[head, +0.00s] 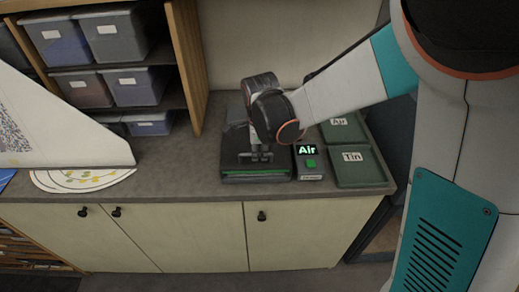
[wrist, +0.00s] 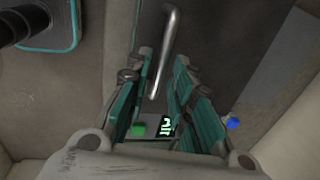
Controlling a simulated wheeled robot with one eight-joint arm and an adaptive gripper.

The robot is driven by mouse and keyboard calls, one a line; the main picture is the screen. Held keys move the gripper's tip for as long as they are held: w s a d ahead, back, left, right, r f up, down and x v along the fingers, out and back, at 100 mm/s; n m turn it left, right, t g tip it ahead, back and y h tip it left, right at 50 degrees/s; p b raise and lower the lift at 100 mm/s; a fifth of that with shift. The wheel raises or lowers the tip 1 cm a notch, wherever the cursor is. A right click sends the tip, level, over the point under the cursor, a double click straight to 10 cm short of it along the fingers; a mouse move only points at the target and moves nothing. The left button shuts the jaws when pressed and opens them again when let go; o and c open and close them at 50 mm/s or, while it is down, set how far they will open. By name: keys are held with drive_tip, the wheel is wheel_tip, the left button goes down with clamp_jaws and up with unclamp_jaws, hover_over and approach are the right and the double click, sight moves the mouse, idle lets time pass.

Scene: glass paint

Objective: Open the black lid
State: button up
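The black lid (head: 235,142) lies on the box on the counter, and it looks closed. In the wrist view the lid is a dark panel (wrist: 205,35) with a silver bar handle (wrist: 166,45). My gripper (head: 256,156) is low over the front part of the lid. In the wrist view my gripper's teal-padded fingers (wrist: 162,72) stand apart, with the handle running in the gap between them. I see no clear contact between pads and handle. My arm and gripper hide part of the lid in the head view.
A small box with a lit "Air" display (head: 307,150) and a green button (head: 311,163) stands right of the lid. Green trays marked "Tin" (head: 358,175) and "Air" (head: 343,133) lie further right. A shelf with bins (head: 134,85) stands back left.

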clamp_jaws()
drive_tip(key=shift+w, duration=0.1)
drive_tip(key=w, duration=0.5)
drive_tip(key=w+b, duration=0.1)
drive_tip(key=w, duration=0.5)
drive_tip(key=w+b, duration=0.1)
drive_tip(key=w, duration=0.5)
drive_tip(key=shift+w+d, duration=0.15)
drive_tip(key=shift+d, duration=0.1)
drive_tip(key=o, duration=0.5)
unclamp_jaws()
drive_tip(key=shift+r, duration=0.15)
